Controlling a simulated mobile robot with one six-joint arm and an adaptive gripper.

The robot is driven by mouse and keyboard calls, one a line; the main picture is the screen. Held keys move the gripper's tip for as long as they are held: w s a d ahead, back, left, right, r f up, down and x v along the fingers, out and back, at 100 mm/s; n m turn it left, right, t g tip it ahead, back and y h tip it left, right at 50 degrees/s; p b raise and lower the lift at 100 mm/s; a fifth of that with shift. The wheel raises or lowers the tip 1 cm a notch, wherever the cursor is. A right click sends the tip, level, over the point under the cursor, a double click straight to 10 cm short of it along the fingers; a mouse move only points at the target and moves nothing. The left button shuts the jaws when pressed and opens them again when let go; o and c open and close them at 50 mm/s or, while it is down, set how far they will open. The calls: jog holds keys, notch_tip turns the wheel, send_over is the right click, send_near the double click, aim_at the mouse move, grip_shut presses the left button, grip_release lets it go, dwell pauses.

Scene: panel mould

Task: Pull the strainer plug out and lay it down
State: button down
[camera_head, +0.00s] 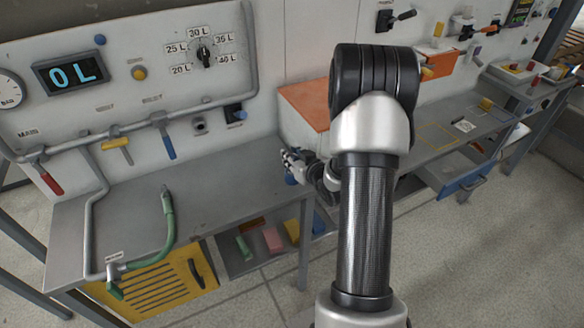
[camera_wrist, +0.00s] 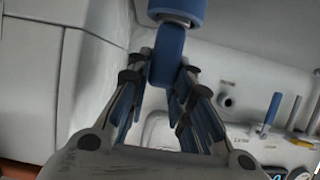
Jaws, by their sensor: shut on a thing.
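My gripper (camera_wrist: 168,75) is shut on the blue strainer plug (camera_wrist: 168,54), with a finger on each side of its narrower blue part. A pale neck and a wider blue end (camera_wrist: 178,9) show beyond the fingertips, cut off by the top edge. In the head view my gripper (camera_head: 291,164) is small and partly hidden by my arm, above the right part of the grey bench. The blue of the plug (camera_head: 291,179) shows there just below the fingers. I cannot tell whether it touches the bench.
The grey bench top (camera_head: 225,180) is clear in its middle. A green hose (camera_head: 168,220) lies at its left. Behind stands the panel with pipes, coloured levers, a dark round port (camera_head: 200,126) and a dial (camera_head: 204,54). An orange-topped box (camera_head: 303,104) stands behind my gripper.

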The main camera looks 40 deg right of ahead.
jog(key=shift+r+p, duration=2.25)
jog(key=shift+r, duration=1.2)
jog(key=shift+r+p, duration=1.3)
jog(key=shift+r, duration=0.7)
